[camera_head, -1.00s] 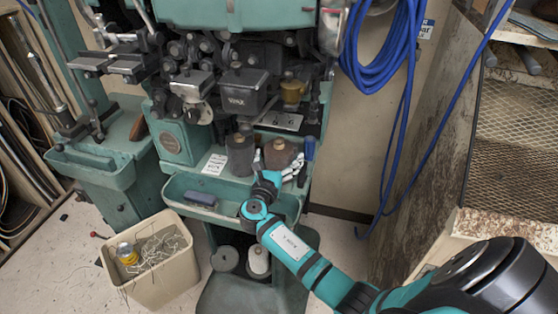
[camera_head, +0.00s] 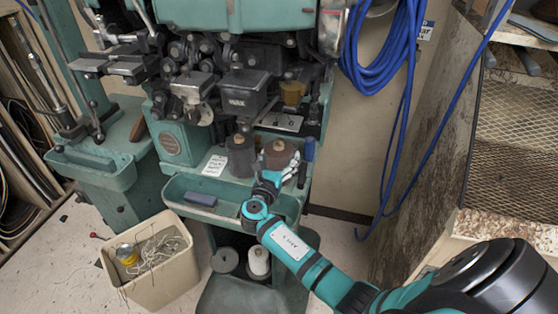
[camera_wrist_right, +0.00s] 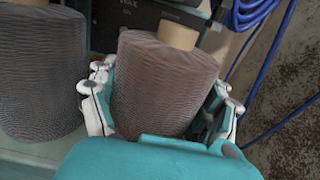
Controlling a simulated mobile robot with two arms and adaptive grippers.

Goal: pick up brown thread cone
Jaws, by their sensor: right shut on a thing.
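The brown thread cone (camera_head: 279,155) stands upright on the machine's shelf, to the right of a dark grey thread cone (camera_head: 240,156). In the right wrist view the brown cone (camera_wrist_right: 163,85) sits between the two fingers, with its tan core at the top. My right gripper (camera_head: 277,170) is shut on the brown cone, with a finger along each side of it. Its lower part is hidden by the gripper. The grey cone (camera_wrist_right: 42,75) stands close to the left finger in the wrist view. My left gripper is not in view.
A blue-handled tool (camera_head: 309,150) stands just right of the brown cone. A green tray (camera_head: 175,190) holding a blue block (camera_head: 201,199) lies below. A bin of thread scraps (camera_head: 190,272) stands on the floor. Blue hose (camera_head: 408,100) hangs at the right.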

